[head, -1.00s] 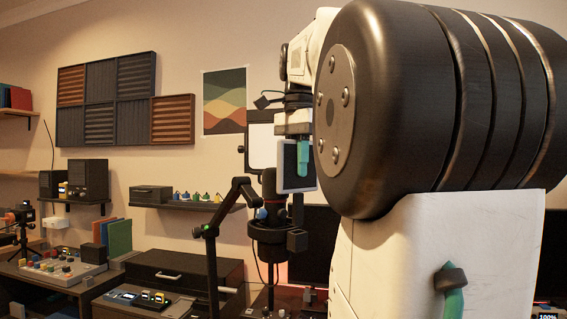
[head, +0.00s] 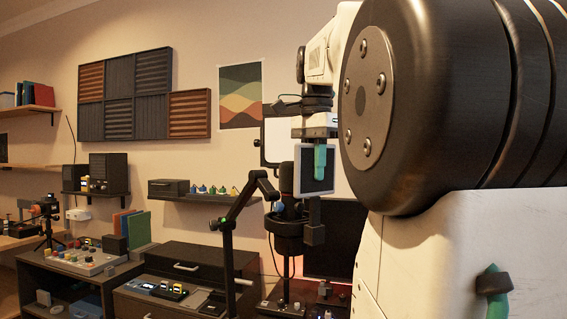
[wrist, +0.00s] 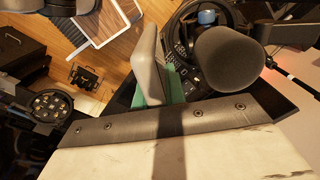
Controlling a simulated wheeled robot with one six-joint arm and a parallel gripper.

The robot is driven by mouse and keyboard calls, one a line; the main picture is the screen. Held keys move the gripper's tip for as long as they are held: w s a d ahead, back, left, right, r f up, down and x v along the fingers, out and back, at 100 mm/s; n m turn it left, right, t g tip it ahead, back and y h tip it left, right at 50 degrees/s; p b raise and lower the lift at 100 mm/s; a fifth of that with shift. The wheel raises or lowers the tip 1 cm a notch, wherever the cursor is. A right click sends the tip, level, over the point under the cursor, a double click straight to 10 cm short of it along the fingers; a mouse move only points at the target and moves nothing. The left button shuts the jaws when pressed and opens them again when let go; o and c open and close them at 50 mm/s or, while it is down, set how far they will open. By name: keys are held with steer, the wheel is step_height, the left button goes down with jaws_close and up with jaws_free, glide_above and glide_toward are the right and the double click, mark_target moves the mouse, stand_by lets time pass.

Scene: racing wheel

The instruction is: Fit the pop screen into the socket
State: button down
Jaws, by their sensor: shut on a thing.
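The pop screen (head: 311,181) is a dark rectangular panel with a pale frame, held upright in the head view. My gripper (head: 320,160) has teal fingers and is shut on it from above. In the wrist view the pop screen (wrist: 148,55) shows nearly edge-on, as a grey plate between the teal fingers. The microphone (wrist: 230,60) stands close to its right there. In the head view the screen hangs in front of the microphone's right side, above a dark block (head: 314,235) beside the mount. This block may be the socket; its opening is not visible.
A jointed black boom arm (head: 228,225) stands left of the microphone mount (head: 288,238). A dark monitor (head: 340,232) is behind on the right. Shelves, a drawer cabinet (head: 185,266) and a mixer (head: 86,260) fill the left. My arm hides much of the right.

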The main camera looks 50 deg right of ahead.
steer(key=shift+f, duration=1.25)
steer(key=c, duration=1.4)
jaws_free()
steer(key=shift+o, duration=0.2)
steer(key=shift+r, duration=0.1)
step_height(320, 180, up, 8)
steer(key=shift+f, duration=0.2)
